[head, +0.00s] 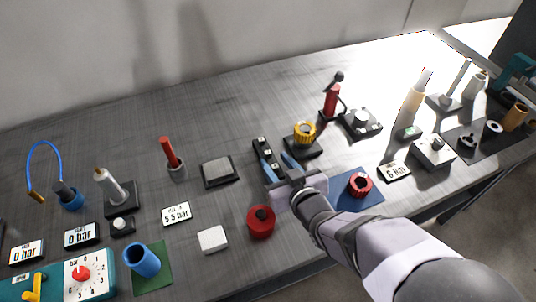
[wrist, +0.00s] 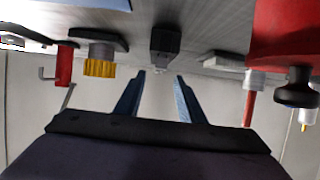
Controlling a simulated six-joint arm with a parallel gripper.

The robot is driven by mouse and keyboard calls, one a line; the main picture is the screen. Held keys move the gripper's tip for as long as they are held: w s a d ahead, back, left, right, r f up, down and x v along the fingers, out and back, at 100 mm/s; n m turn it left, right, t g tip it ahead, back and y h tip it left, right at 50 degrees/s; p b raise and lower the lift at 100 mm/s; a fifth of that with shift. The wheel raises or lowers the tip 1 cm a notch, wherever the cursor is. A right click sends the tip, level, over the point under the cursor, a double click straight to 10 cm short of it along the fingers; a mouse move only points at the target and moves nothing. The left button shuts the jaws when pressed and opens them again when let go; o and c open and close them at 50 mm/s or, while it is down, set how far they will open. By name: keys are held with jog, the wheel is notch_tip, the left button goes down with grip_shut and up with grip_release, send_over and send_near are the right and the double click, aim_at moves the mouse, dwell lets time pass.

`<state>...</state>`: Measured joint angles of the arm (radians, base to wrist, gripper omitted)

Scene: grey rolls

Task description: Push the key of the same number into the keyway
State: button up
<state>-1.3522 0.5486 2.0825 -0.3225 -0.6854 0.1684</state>
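A long black block (head: 258,146) with small pale labels lies on the bench just beyond my gripper in the head view. I take it for the keyway, but cannot be sure. A dark block (wrist: 166,42) shows ahead between the fingers in the wrist view, apart from them. Any numbers are too small to read, and I cannot pick out a separate key. My gripper (head: 274,158) has its two blue fingers spread at the block's near end, partly hiding it. In the wrist view the fingers (wrist: 160,76) stand apart with nothing between them.
A yellow knob (head: 304,131) on a black base stands close right of the gripper. A grey pad (head: 217,170) lies left. Bare bench shows behind.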

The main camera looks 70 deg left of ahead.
aim_at(268, 153)
jog(key=shift+p+x, duration=0.6)
jog(key=shift+x, duration=1.95)
grip_shut()
